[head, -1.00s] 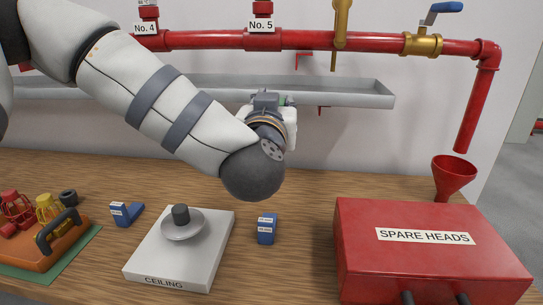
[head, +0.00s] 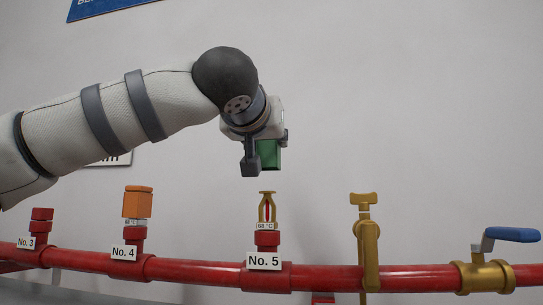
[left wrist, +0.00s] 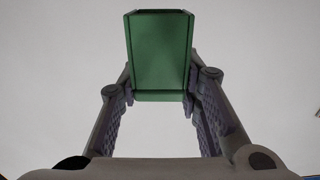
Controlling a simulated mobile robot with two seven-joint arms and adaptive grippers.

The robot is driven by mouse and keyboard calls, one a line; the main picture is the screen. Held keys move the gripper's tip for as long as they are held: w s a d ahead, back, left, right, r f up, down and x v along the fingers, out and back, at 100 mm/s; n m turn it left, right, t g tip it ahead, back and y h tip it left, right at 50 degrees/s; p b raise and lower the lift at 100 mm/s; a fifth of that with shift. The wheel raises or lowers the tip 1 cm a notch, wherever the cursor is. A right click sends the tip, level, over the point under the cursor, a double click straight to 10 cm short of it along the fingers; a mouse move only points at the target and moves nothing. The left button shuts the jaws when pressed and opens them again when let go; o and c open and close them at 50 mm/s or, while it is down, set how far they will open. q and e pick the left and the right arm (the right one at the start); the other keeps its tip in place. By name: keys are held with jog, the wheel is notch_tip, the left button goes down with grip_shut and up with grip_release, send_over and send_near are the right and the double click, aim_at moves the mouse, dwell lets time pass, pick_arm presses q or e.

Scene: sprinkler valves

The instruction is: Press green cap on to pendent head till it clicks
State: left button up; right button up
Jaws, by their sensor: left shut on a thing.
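The green cap (head: 270,154) is a box-like piece held in my left gripper (head: 262,146). In the left wrist view the cap (left wrist: 160,52) sits between the two fingertips (left wrist: 159,92), which are shut on its sides. In the head view the cap hangs above a brass sprinkler head (head: 267,209) with a red bulb, which stands upright on the fitting labelled No. 5 (head: 264,261). A clear gap shows between cap and head. The cap looks roughly over the head; their depth offset is hard to tell. My right gripper is not in view.
The red pipe (head: 200,272) runs along the wall. An orange cap (head: 138,203) tops No. 4 to the left; No. 3 (head: 40,222) is further left.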

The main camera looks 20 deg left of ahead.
pick_arm(q)
jog(key=shift+s+d+r, duration=0.1)
jog(key=shift+s, duration=0.35)
jog(key=shift+f, duration=1.45)
jog(key=shift+f, duration=3.25)
jog(key=o, duration=1.2)
jog(key=shift+o, duration=0.2)
jog(key=v, duration=0.8)
